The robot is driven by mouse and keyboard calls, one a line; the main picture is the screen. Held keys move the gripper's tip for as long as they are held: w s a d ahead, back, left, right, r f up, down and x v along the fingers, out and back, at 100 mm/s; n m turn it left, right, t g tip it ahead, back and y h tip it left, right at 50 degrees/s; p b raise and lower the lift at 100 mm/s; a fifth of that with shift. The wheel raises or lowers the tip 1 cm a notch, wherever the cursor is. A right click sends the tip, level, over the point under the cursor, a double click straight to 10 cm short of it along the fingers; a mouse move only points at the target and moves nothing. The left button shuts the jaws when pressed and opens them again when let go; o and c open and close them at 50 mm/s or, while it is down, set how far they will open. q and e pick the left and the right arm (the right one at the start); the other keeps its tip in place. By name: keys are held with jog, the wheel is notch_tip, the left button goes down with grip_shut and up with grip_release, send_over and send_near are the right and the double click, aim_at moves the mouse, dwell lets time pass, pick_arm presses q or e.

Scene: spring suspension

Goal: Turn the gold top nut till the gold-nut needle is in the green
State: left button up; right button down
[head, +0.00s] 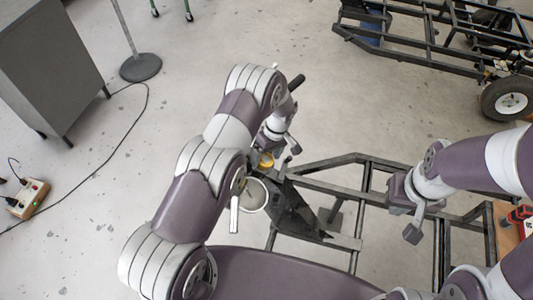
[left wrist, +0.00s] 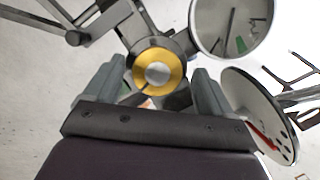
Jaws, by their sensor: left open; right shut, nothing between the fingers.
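The gold top nut (left wrist: 158,68), a gold ring around a pale centre, shows in the left wrist view. It also shows small in the head view (head: 266,160). My left gripper (left wrist: 156,88) is open, with one finger on each side of the nut's near part; I cannot tell whether they touch it. A white dial (left wrist: 232,22) at upper right has a dark needle and a green patch, and the needle looks clear of the green. A second, tilted dial (left wrist: 258,108) has a red mark; its needle is unclear. I cannot read which dial is the gold nut's. My right gripper (head: 412,228) is shut and empty.
A dark metal frame (head: 345,243) lies below and right of the nut. A round white gauge (head: 254,195) faces up near my left arm. A grey cabinet (head: 50,60), a control box (head: 28,198) and a wheeled chassis (head: 440,45) stand farther off.

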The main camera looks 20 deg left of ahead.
pick_arm(q)
jog(key=shift+w+a+f, duration=0.1)
jog(key=shift+w+f, duration=0.15)
jog(key=shift+w, duration=0.05)
jog(key=c, duration=0.9)
jog(key=shift+c, duration=0.8)
pick_arm(e)
jog(key=shift+w+a+f, duration=0.1)
jog(key=shift+w+a, duration=0.1)
jog(key=shift+w, duration=0.15)
jog(key=shift+f, duration=0.1)
